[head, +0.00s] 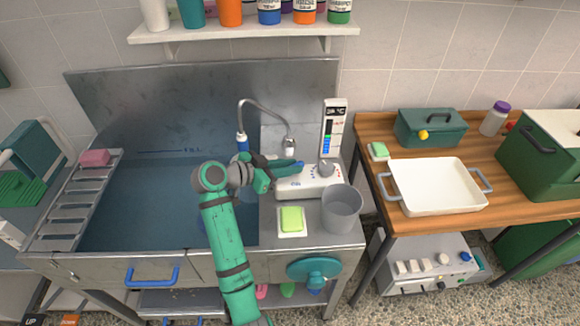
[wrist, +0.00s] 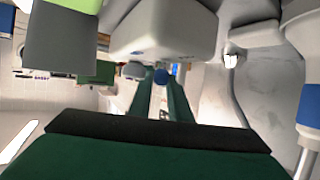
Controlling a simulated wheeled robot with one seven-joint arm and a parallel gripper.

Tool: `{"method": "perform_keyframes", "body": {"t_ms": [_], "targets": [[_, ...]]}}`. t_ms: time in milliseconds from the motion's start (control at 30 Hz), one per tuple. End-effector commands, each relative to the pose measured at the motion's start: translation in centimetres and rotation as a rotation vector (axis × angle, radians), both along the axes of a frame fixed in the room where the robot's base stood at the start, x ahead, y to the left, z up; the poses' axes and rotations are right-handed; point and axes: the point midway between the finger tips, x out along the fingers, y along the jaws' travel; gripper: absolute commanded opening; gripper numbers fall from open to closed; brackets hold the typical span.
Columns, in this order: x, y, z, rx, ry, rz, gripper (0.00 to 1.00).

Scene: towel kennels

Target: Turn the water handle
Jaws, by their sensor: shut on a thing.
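The water handle shows as a small blue end (head: 299,163) at the white control box (head: 308,183) on the sink's right ledge. My gripper (head: 284,167) reaches it from the left, its green fingers shut on it. In the wrist view the blue round end of the handle (wrist: 160,76) sits between the two green fingers, close under the white box (wrist: 165,30). The fingers hide most of the handle. A grey dial (head: 325,169) is on the box. The curved metal spout (head: 265,106) rises behind my gripper.
The large metal basin (head: 140,205) is left of my arm. A grey cup (head: 342,210) and a green sponge (head: 291,219) stand on the ledge below the box. An upright gauge (head: 334,127) stands behind it. A white tray (head: 437,188) lies on the wooden table.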

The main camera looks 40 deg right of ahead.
Motion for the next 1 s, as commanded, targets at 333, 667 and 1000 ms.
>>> {"method": "perform_keyframes", "body": {"t_ms": [333,667,1000], "targets": [[0.0,0.0,0.0,0.0,0.0,0.001,0.36],[0.1,2.8,1.2,0.0,-0.002,0.004,0.36],[0.3,8.3,3.5,0.0,-0.001,0.003,0.36]]}}
